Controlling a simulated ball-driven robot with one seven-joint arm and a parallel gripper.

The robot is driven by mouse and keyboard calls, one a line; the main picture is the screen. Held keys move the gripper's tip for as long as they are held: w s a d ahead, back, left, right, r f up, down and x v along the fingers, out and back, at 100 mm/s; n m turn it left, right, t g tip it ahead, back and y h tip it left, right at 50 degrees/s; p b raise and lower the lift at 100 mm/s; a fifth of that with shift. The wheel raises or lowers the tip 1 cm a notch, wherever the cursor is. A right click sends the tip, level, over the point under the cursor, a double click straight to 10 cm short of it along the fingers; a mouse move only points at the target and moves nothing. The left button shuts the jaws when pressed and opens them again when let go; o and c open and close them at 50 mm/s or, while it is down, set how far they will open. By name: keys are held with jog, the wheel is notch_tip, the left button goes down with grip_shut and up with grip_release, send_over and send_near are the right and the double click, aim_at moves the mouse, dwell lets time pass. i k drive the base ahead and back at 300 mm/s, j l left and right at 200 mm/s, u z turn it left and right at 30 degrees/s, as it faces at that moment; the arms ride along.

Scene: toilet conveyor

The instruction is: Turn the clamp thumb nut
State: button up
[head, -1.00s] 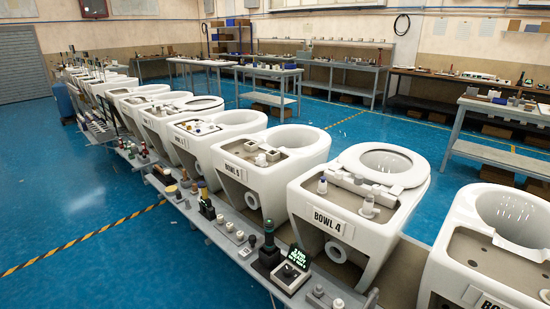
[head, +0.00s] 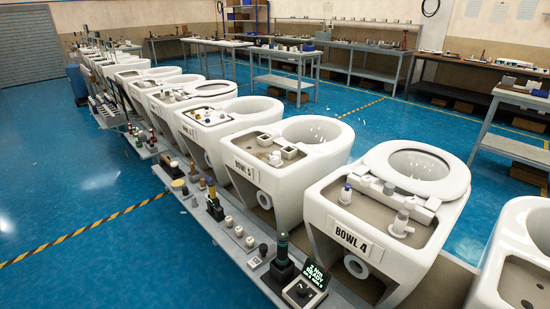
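No clamp thumb nut can be made out for certain; the small fittings are too small to tell apart. Bowl 4 (head: 327,221), a white toilet with its ring seat (head: 452,163) on, stands at the right front. My gripper is not in view.
A narrow grey ledge (head: 215,236) runs along the bowls, carrying a dark green-topped post (head: 282,262), a lit display box (head: 303,286) and white knobs (head: 239,231). Another bowl (head: 515,265) is cut off at the right edge. Blue floor (head: 80,265) at the left is clear.

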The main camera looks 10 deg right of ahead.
aim_at(274, 159)
jog(key=i+j, duration=0.2)
jog(key=j, duration=0.15)
jog(key=i+j+z, duration=0.1)
jog(key=i+j, duration=0.25)
jog(key=j, duration=0.3)
